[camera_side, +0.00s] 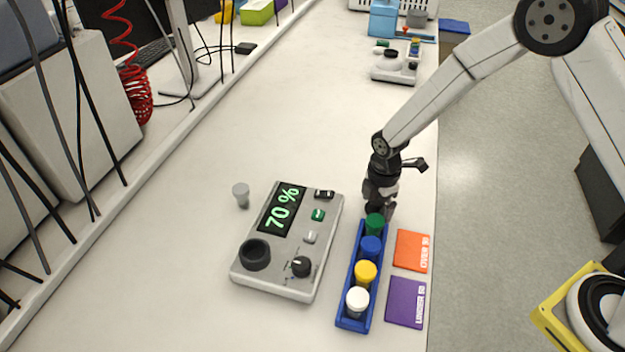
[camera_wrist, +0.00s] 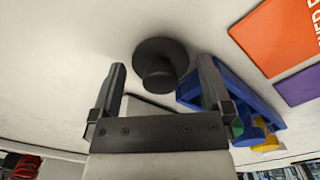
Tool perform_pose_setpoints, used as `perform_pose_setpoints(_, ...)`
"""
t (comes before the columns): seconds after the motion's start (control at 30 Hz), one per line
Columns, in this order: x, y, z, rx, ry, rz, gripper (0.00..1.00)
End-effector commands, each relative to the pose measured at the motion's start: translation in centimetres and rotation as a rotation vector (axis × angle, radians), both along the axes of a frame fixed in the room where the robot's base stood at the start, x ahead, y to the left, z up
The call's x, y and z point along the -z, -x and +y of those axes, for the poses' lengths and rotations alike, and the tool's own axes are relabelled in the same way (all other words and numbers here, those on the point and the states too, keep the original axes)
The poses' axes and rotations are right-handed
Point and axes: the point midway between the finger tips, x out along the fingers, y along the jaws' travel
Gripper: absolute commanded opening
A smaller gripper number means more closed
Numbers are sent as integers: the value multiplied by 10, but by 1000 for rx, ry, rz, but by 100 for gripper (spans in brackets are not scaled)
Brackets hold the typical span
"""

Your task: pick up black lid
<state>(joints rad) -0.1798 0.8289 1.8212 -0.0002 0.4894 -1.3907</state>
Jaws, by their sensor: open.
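The black lid (camera_wrist: 160,63) is a round dark disc with a raised knob, lying on the white bench in the wrist view. My gripper (camera_wrist: 162,68) is open, with one finger on each side of the lid's knob in that view. The fingers look apart from the knob, and nothing is held. In the side view my gripper (camera_side: 380,205) points down just behind the far end of the blue rack. There the lid cannot be clearly made out among the dark fingers and the green cap.
The blue rack (camera_side: 347,313) holds several vials with green, blue, yellow and white caps, close to my gripper. An orange card (camera_side: 412,251) and a purple card (camera_side: 406,302) lie right of it. A grey device (camera_side: 272,284) reading 70 % and a small grey vial (camera_side: 241,195) stand left.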

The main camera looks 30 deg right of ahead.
Motion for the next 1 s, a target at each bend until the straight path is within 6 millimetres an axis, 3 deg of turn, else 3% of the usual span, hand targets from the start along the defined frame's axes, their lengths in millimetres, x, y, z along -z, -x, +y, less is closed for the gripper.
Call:
perform_pose_setpoints(0.1, 0, 0, 0, 0, 0, 0, 100)
perform_pose_setpoints(0.13, 0, 0, 0, 0, 0, 0, 94)
perform_pose_setpoints(0.37, 0, 0, 0, 0, 0, 0, 22)
perform_pose_setpoints(0.77, -4, 0, 0, 0, 0, -1, 22)
perform_pose_setpoints(1.0, -20, 0, 0, 0, 0, -1, 22)
